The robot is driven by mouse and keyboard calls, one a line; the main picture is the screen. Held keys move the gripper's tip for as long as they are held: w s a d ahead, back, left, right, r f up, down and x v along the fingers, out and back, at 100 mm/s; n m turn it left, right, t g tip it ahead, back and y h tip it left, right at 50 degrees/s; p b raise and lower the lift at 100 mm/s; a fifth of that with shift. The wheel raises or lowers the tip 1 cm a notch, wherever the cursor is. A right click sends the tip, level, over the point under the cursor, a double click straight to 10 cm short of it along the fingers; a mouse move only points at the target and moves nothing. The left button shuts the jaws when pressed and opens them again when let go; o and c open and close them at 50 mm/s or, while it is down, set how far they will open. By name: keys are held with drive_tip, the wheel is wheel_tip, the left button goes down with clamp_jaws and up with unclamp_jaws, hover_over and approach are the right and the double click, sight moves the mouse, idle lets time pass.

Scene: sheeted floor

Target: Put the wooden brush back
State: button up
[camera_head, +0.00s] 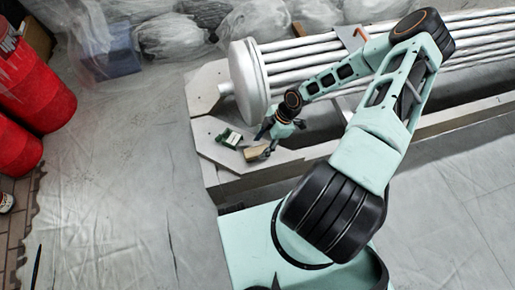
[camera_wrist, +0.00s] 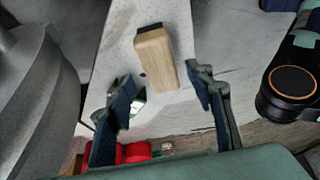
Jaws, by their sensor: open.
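The wooden brush (camera_head: 256,152), a pale wood block with a dark strip along one side, lies on the light grey slab. In the wrist view the brush (camera_wrist: 155,58) lies ahead of the fingertips, its near end roughly between them. My gripper (camera_head: 270,141) is just right of the brush and close to it in the head view. In the wrist view my gripper (camera_wrist: 163,92) has its two fingers spread wide with nothing held. I cannot tell how high the fingertips are above the slab.
A small green-and-white box (camera_head: 229,138) stands left of the brush on the slab (camera_head: 205,127). A large grey tube bundle with a round end plate (camera_head: 247,82) lies behind. Red drums (camera_head: 35,88) stand at the far left. The sheeted floor (camera_head: 130,190) between is open.

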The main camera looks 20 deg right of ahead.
drive_tip(key=p+v, duration=0.1)
drive_tip(key=v, duration=0.6)
drive_tip(key=shift+d, duration=0.1)
